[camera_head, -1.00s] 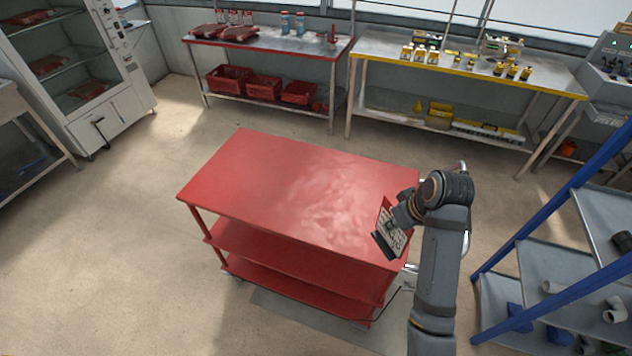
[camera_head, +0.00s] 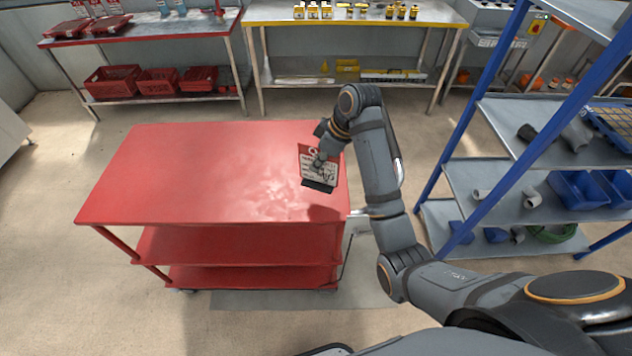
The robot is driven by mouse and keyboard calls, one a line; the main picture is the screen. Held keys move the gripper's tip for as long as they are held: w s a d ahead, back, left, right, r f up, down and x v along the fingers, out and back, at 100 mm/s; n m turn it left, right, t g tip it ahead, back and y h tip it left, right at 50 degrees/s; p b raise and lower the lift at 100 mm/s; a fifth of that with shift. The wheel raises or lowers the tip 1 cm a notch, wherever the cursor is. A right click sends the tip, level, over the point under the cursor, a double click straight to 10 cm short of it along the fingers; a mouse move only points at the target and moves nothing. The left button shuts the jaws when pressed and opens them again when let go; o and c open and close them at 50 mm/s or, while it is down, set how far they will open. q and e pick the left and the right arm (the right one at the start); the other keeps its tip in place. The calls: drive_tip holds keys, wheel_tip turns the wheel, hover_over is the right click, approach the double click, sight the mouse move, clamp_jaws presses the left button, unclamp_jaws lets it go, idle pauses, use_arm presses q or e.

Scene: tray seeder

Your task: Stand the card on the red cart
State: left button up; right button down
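The red cart (camera_head: 190,185) stands left of centre, with a bare, shiny top and two lower shelves. The card (camera_head: 307,167) has a red border, a white printed face and a dark foot along its lower edge. My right gripper (camera_head: 321,155) comes from the right and appears shut on the card, its fingers in front of the card's face. The card is roughly upright and shows against the right end of the cart top. A gap between its foot and the top cannot be made out clearly. My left gripper is out of view.
A blue-framed rack (camera_head: 483,190) with grey shelves, pipe pieces and blue bins stands close on the right. Behind the cart are a red-edged bench (camera_head: 150,40) and a yellow-edged bench (camera_head: 350,22). Floor is clear left of the cart.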

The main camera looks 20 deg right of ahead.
drive_tip(key=shift+w+d+f+p, duration=0.15)
drive_tip(key=shift+w+f+p, duration=0.15)
drive_tip(key=shift+w+f, duration=0.25)
drive_tip(key=shift+w+d+f+p, duration=0.15)
drive_tip(key=shift+w+f+p, duration=0.15)
drive_tip(key=shift+w+f, duration=0.2)
drive_tip(key=f, duration=0.3)
drive_tip(key=w+f+p, duration=0.1)
drive_tip(key=shift+d+f, duration=0.2)
drive_tip(key=shift+f, duration=0.15)
drive_tip(key=shift+f, duration=0.15)
drive_tip(key=c, duration=1.6)
unclamp_jaws()
drive_tip(key=shift+o, duration=0.4)
